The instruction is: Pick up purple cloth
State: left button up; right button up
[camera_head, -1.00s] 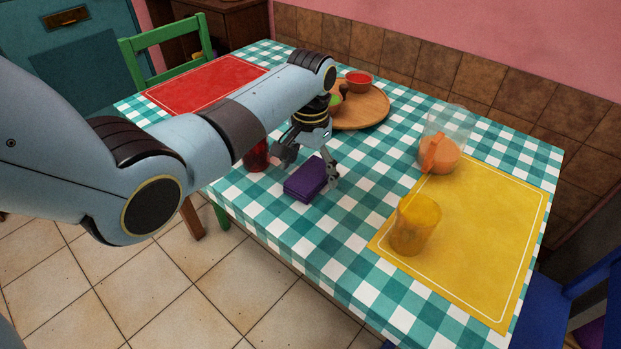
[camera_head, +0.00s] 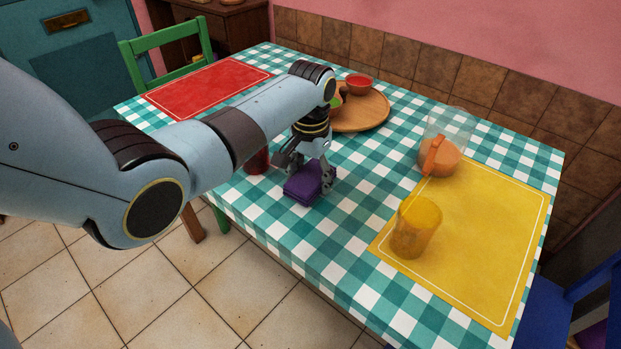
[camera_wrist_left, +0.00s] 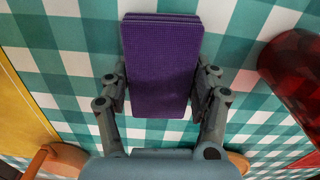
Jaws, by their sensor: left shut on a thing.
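The purple cloth (camera_head: 306,184) is a folded, flat block at the near edge of the checked table. My left gripper (camera_head: 308,180) is over it, with a finger on each side, shut on it. In the left wrist view the purple cloth (camera_wrist_left: 162,65) lies between the two fingers of the left gripper (camera_wrist_left: 163,92). I cannot tell if the cloth is clear of the table. Part of the cloth is hidden behind the gripper in the head view. My right gripper is not in view.
A red cup (camera_head: 257,162) stands close to the left of the cloth. A round wooden tray (camera_head: 372,112) with a red bowl (camera_head: 358,84) is behind. An amber cup (camera_head: 414,228) and a clear pitcher (camera_head: 446,145) stand at the right. The table's front middle is clear.

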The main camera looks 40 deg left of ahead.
aim_at(311, 175)
pick_arm(q)
notch_tip(311, 175, up, 4)
jog(key=shift+w+p, duration=0.1)
jog(key=shift+p, duration=0.35)
jog(key=s+d+r+p, duration=0.2)
jog(key=s+d+r, duration=0.5)
jog(key=s+d, duration=0.1)
jog(key=shift+s+d, duration=0.15)
jog(key=shift+s, duration=0.05)
